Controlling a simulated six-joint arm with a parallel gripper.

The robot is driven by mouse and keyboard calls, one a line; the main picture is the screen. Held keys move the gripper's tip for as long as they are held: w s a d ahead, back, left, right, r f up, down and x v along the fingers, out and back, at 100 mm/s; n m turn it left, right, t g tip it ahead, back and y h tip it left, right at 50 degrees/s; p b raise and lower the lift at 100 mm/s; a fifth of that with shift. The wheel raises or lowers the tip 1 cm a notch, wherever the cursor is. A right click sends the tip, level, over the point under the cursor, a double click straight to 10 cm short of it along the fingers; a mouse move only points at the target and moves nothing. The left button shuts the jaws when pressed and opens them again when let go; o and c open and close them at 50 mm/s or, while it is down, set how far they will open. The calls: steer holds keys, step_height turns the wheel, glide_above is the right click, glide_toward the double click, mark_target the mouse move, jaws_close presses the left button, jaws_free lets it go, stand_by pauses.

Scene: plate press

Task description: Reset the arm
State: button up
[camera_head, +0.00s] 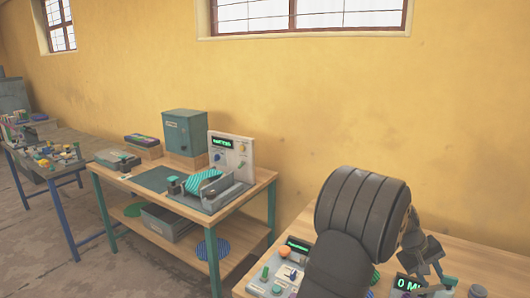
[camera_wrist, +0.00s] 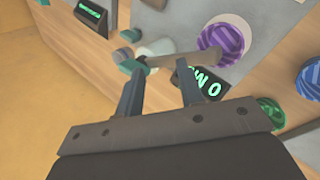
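My gripper (camera_head: 437,275) is at the right of the head view, low over the near workbench, with my arm in front of much of the bench. In the wrist view my gripper (camera_wrist: 160,78) has its two fingers apart, with a clear gap between them. A grey lever-like bar (camera_wrist: 178,58) with a pale round hub (camera_wrist: 156,50) lies just past the fingertips. I cannot tell whether the fingers touch it. A small device with a green-lit display (camera_wrist: 207,86) sits by the right finger, and it also shows in the head view (camera_head: 408,284).
A purple patterned disc (camera_wrist: 222,40), a green disc (camera_wrist: 270,112) and a blue disc (camera_wrist: 309,78) lie near the gripper. Another green-lit display (camera_head: 298,245) stands at the bench's left. A second workbench (camera_head: 133,182) with a press-like machine (camera_head: 232,158) is further left.

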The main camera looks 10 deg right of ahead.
steer(key=shift+s+d+m, duration=0.1)
steer(key=shift+d+m, duration=0.3)
steer(key=shift+m, duration=0.3)
steer(key=o, duration=1.4)
steer(key=shift+o, duration=0.2)
steer(key=shift+s+a+r+n, duration=0.3)
steer(key=shift+a, duration=0.05)
steer(key=s+a+r+n+t+y, duration=0.2)
steer(key=s+a+r+n+y, duration=0.1)
steer(key=a+r+n, duration=0.35)
steer(key=s+a+r+n+t+y, duration=0.1)
steer(key=s+a+r+n+y, duration=0.15)
steer(key=a+r+n, duration=0.4)
step_height(320, 180, down, 10)
steer(key=shift+a+r+m, duration=0.25)
steer(key=shift+a+m, duration=0.05)
steer(key=shift+a, duration=0.05)
